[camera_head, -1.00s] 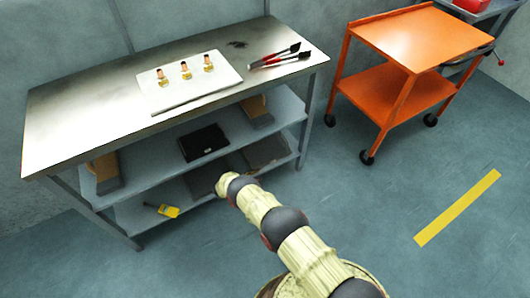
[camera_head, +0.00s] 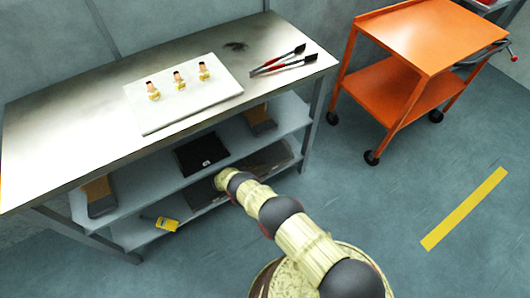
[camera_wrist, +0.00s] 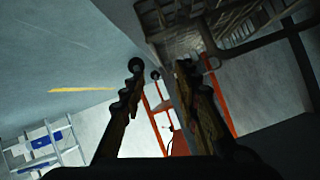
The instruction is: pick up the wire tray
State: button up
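The wire tray (camera_wrist: 235,22), a dark metal mesh, fills the upper right of the wrist view, close to my gripper. In the head view, a dark mesh surface (camera_head: 268,158) shows on the bottom shelf, partly hidden by the shelf above and my arm. My gripper (camera_wrist: 160,72) is open, with a clear gap between its two fingers and nothing held. The right finger overlaps the tray's near edge in the wrist view; I cannot tell whether they touch. In the head view my arm reaches to the bottom shelf's front, and the fingers are hidden.
The steel bench (camera_head: 60,140) has a middle shelf (camera_head: 232,140) above my gripper, bearing a black box (camera_head: 201,153). A yellow item (camera_head: 167,224) lies at the bottom shelf's left. An orange trolley (camera_head: 432,40) stands right. The floor in front is clear.

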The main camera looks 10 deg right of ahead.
aim_at(275, 167)
jog(key=b+x, duration=0.2)
jog(key=x, duration=0.5)
jog(key=shift+d+f, duration=0.1)
jog(key=shift+d, duration=0.15)
jog(key=c, duration=0.7)
grip_shut()
